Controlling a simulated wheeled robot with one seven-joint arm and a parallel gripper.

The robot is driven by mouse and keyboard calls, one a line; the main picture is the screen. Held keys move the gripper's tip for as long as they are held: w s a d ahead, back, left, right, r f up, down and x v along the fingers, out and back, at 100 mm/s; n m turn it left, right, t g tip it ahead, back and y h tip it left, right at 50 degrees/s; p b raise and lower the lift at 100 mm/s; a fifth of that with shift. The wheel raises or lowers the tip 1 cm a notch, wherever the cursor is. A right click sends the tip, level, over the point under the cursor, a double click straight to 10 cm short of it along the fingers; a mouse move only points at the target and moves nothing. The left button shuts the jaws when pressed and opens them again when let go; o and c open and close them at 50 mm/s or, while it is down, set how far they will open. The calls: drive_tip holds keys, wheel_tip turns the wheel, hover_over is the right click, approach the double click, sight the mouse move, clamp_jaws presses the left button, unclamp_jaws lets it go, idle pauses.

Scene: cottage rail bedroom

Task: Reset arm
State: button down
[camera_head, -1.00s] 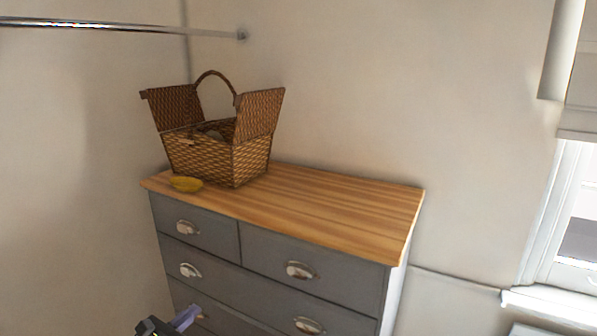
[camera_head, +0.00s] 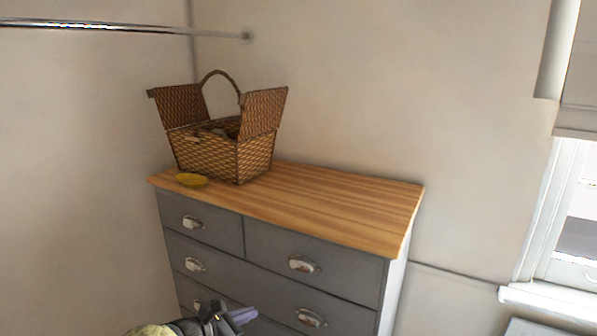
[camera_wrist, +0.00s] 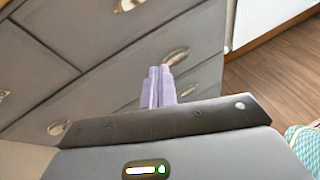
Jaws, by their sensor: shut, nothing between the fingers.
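My gripper (camera_head: 240,316) is low in front of the grey dresser (camera_head: 205,218) in the head view. In the wrist view my gripper (camera_wrist: 158,86) shows its two pale purple fingers side by side and shut, with nothing between them. The dresser's drawer fronts and metal cup handles (camera_wrist: 175,57) lie beyond the fingers in that view. I cannot tell the exact gap between the fingers and the drawers.
A wicker basket (camera_head: 205,155) with raised lids stands on the dresser's wooden top (camera_head: 340,200). A small yellow dish (camera_head: 191,180) lies beside it. A metal rail (camera_head: 120,27) crosses the upper left. Wooden floor (camera_wrist: 270,82) shows beside the dresser.

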drive_tip(key=s+d+f+m+g+y, duration=0.1)
drive_tip(key=s+d+m+g+y, duration=0.25)
drive_tip(key=d, duration=0.55)
drive_tip(key=s+d+f+m+g+h, duration=0.1)
drive_tip(key=s+d+f+m+g, duration=0.1)
drive_tip(key=d+m+g, duration=0.5)
drive_tip(key=s+d+r+m+t+y, duration=0.2)
drive_tip(key=s+d+r+m+y, duration=0.2)
drive_tip(key=s+d+m+y, duration=0.3)
drive_tip(key=s+d+m, duration=0.5)
drive_tip(key=s+m, duration=0.3)
drive_tip(key=s, duration=0.1)
drive_tip(key=shift+t, duration=0.35)
drive_tip(key=shift+y, duration=0.25)
